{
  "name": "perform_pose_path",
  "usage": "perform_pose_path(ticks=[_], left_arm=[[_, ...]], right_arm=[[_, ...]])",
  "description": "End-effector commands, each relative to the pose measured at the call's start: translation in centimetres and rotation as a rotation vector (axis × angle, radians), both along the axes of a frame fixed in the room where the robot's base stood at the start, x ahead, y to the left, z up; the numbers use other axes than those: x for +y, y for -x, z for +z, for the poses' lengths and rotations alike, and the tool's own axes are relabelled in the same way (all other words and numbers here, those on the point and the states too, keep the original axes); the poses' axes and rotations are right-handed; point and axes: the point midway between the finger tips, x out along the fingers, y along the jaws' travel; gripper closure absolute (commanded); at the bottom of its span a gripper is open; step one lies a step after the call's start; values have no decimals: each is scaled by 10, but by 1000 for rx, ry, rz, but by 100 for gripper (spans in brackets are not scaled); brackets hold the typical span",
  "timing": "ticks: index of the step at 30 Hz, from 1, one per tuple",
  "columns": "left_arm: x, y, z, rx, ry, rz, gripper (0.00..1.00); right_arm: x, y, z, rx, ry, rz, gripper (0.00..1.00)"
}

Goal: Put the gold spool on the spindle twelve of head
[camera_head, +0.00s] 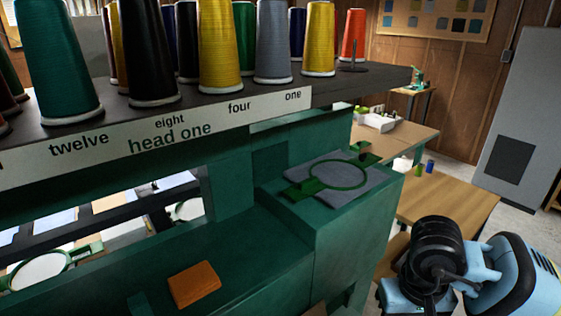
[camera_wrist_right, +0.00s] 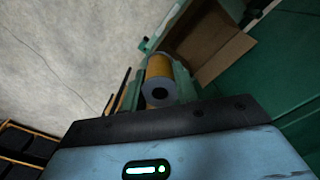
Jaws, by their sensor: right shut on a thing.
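The gold spool (camera_wrist_right: 159,67) shows in the right wrist view with its grey round end toward the camera. My right gripper (camera_wrist_right: 158,85) is shut on it, with a finger on each side. In the head view the thread rack (camera_head: 205,116) carries a label strip reading head one, with twelve, eight, four and one marked. A dark green cone (camera_head: 58,62) stands above the twelve mark. A black cone (camera_head: 148,55) stands near eight and a yellow cone (camera_head: 220,48) near four. No bare spindle shows clearly at twelve. My left gripper is not in view.
Below are a hoop on grey cloth (camera_head: 335,176) and an orange block (camera_head: 194,284). A cardboard box (camera_wrist_right: 215,48) lies beyond the held spool. A wooden table (camera_head: 445,196) stands right.

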Motion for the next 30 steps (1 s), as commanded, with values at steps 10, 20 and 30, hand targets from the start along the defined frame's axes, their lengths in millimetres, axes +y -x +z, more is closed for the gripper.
perform_pose_path(ticks=[10, 20, 30], left_arm=[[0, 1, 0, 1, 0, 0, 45], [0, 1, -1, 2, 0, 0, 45], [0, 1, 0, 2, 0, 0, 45]], right_arm=[[-1, 1, 1, 0, 0, 33, 92], [0, 15, -73, 13, 3, 14, 92], [-1, 40, -149, 1, 1, 30, 92]])
